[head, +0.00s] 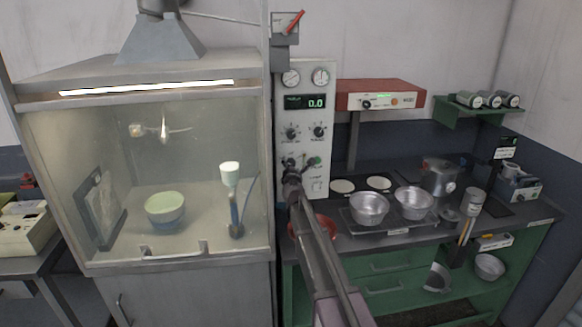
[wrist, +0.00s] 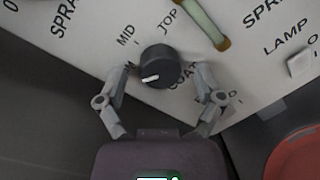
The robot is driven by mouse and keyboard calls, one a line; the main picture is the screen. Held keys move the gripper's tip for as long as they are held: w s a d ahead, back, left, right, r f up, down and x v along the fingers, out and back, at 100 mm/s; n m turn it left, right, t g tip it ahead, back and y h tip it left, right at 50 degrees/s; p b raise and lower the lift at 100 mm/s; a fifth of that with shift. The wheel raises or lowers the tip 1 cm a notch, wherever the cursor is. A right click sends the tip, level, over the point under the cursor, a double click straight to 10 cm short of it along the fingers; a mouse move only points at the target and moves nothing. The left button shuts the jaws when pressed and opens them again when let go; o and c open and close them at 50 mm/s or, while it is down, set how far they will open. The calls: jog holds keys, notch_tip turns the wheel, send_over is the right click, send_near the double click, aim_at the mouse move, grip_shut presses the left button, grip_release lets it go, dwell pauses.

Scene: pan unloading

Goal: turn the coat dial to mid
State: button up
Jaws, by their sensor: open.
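The coat dial (wrist: 160,66) is a round black knob in the wrist view, on a pale panel next to the word COAT (wrist: 183,75). Its white pointer mark faces left and slightly down, not toward the MID label (wrist: 127,36) at its upper left. The TOP label (wrist: 168,20) is above it. My gripper (wrist: 167,71) is open, one finger on each side of the dial, with visible gaps. Text beside the left finger is partly hidden. In the head view my gripper (head: 291,178) is at the lower part of the control panel (head: 304,145), covering the dial.
A glass-fronted booth (head: 60,145) with a bowl (head: 165,212) inside stands left of the panel. A yellowish-green tube (wrist: 205,22) and a light switch (wrist: 300,62) are near the dial. A red bowl (wrist: 297,155) is below right. Metal pans (head: 369,209) are on the bench at right.

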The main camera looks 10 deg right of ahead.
jog(key=shift+c, duration=0.2)
jog(key=c, duration=1.1)
jog(key=shift+r+m, duration=0.1)
jog(key=shift+m, duration=0.4)
jog(key=m+p, duration=0.1)
jog(key=m, duration=0.4)
jog(key=m+g+y+p, duration=0.1)
jog(key=m, duration=0.4)
jog(key=shift+r, duration=0.1)
jog(key=shift+w, duration=0.1)
